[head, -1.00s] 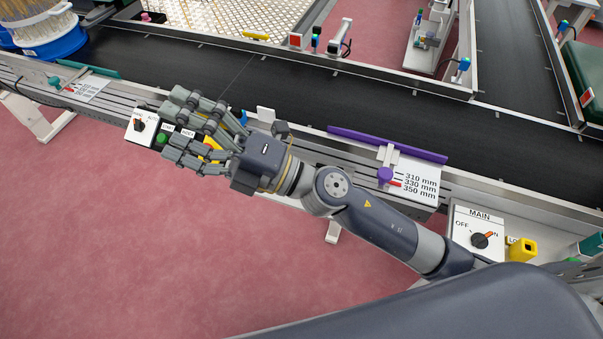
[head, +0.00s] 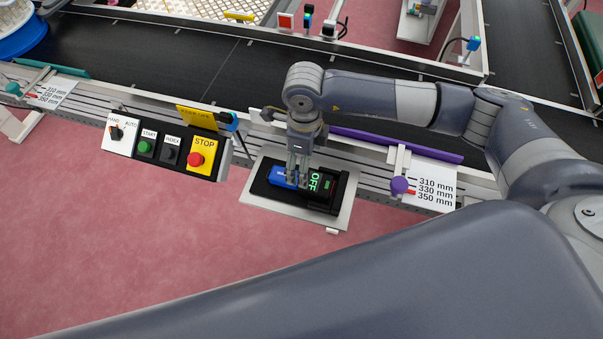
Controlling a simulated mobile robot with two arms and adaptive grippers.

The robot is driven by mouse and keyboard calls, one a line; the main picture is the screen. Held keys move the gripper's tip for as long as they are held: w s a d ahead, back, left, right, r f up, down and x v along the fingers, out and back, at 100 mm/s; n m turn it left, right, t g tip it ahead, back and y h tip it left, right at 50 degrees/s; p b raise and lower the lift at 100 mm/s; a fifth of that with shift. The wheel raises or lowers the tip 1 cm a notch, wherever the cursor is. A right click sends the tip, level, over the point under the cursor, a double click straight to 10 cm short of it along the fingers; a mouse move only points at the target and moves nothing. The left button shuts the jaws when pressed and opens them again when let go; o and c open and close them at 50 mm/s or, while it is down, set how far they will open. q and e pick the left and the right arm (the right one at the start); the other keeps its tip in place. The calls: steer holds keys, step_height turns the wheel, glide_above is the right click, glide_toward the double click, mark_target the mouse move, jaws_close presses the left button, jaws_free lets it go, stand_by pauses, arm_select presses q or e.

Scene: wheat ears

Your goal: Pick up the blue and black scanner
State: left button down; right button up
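The blue and black scanner (head: 280,178) lies in a dark holder on a light grey plate (head: 338,219) at the near edge of the conveyor. A green "OFF" display shows at its right. My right gripper (head: 297,182) points straight down over the scanner, with its fingertips at the border between the blue part and the display. The fingers cover part of the scanner. I cannot tell whether they touch it or grip it. My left gripper is not in view.
A control box with a red stop button (head: 196,159) stands left of the scanner. A purple guide rail (head: 400,147) and purple knob (head: 399,186) are to the right. The black conveyor (head: 180,75) runs behind. Pink floor lies in front.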

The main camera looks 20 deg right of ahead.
steer(key=f, duration=0.1)
steer(key=f+b, duration=0.1)
steer(key=f, duration=0.1)
steer(key=f+b, duration=0.1)
steer(key=shift+s+f, duration=0.25)
steer(key=shift+w+f+b, duration=0.1)
steer(key=shift+f+b, duration=0.15)
steer(key=shift+b, duration=0.05)
steer(key=f+b, duration=0.1)
steer(key=f, duration=0.1)
steer(key=f+b, duration=0.2)
steer(key=f, duration=0.1)
steer(key=shift+w+d, duration=0.1)
steer(key=shift+w, duration=0.1)
steer(key=c, duration=0.9)
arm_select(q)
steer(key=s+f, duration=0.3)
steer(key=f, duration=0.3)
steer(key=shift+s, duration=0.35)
arm_select(e)
steer(key=c, duration=0.4)
